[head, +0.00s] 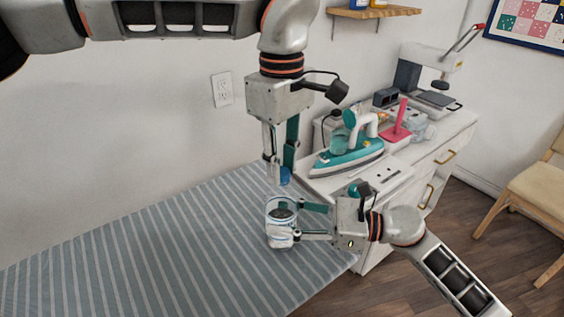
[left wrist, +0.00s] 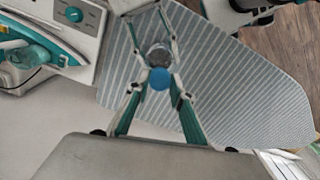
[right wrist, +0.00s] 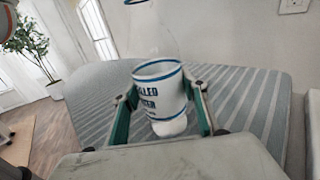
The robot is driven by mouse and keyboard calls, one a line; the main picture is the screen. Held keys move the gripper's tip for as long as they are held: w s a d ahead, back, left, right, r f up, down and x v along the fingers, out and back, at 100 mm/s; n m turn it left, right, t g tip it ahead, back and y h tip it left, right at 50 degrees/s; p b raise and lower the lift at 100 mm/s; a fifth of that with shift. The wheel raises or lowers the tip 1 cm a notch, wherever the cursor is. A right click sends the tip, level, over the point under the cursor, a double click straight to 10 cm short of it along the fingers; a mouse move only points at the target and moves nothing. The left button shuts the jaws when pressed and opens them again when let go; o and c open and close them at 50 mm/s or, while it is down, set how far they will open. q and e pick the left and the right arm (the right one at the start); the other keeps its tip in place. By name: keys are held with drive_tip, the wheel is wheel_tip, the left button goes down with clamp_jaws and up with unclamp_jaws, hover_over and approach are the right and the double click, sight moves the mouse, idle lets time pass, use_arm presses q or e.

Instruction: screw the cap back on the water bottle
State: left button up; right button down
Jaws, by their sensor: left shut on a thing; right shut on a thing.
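The water bottle (head: 281,236) is clear with a white, blue-edged label and stands upright on the striped ironing board. My right gripper (head: 302,221) is shut around it from the right; its label shows between the fingers in the right wrist view (right wrist: 160,92). My left gripper (head: 280,168) points down above the bottle and is shut on the blue cap (head: 285,175). The cap also shows between the fingertips in the left wrist view (left wrist: 160,78), with the bottle (left wrist: 158,53) beyond it. In the head view the cap is above the bottle top, apart from it.
The striped ironing board (head: 150,255) is otherwise clear to the left. A white cabinet (head: 400,165) at the right holds a teal iron (head: 348,150), a pink item (head: 397,122) and a press (head: 425,75). A wooden chair (head: 535,185) stands at far right.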

use_arm(q)
drive_tip(key=m, duration=0.5)
drive_tip(key=shift+m, duration=0.3)
drive_tip(key=m, duration=0.5)
drive_tip(key=shift+a+m, duration=0.1)
drive_tip(key=shift+m, duration=0.2)
drive_tip(key=o, duration=0.7)
drive_tip(key=shift+o, duration=0.2)
wheel_tip(320, 180, up, 12)
use_arm(e)
drive_tip(key=c, duration=1.1)
unclamp_jaws()
